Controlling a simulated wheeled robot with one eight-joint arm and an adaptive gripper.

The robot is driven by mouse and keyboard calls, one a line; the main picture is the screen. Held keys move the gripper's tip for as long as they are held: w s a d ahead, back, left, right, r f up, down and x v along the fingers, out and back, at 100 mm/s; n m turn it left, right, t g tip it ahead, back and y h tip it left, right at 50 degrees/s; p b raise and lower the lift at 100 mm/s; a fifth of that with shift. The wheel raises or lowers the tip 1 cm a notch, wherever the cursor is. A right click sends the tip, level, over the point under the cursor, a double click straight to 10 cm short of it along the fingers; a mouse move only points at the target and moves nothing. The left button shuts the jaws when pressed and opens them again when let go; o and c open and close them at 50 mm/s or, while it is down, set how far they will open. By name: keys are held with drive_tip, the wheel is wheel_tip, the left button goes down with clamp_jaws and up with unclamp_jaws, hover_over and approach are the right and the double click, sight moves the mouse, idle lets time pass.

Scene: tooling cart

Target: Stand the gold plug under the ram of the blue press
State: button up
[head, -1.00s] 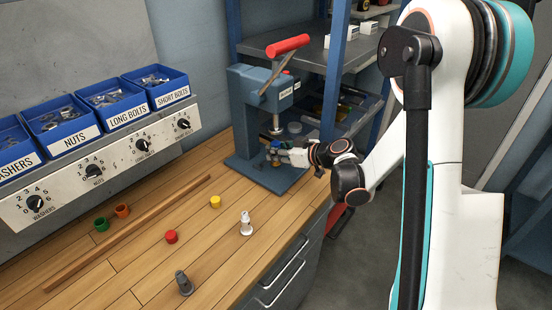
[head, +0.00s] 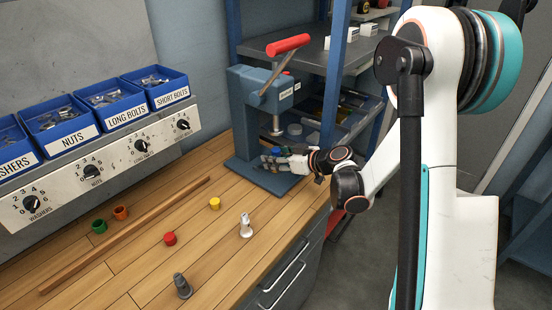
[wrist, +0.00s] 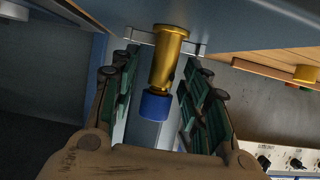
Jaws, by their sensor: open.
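The gold plug (wrist: 168,62) has a blue end (wrist: 155,106) and shows between my fingers in the wrist view, which looks upside down. Its gold end meets the blue press base (wrist: 240,20) beside a thin metal bracket (wrist: 198,48). My gripper (wrist: 158,68) is open around the plug, with gaps on both sides. In the head view my gripper (head: 274,157) is low over the base of the blue press (head: 246,110), below the ram (head: 276,126). There the gold body is hidden; exact alignment under the ram cannot be told.
A wooden strip (head: 130,233) lies left. A shelf (head: 330,55) stands behind the press.

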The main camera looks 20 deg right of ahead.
drive_tip(key=p+v, duration=0.2)
drive_tip(key=v, duration=1)
drive_tip(key=shift+p, duration=0.35)
idle(1.5)
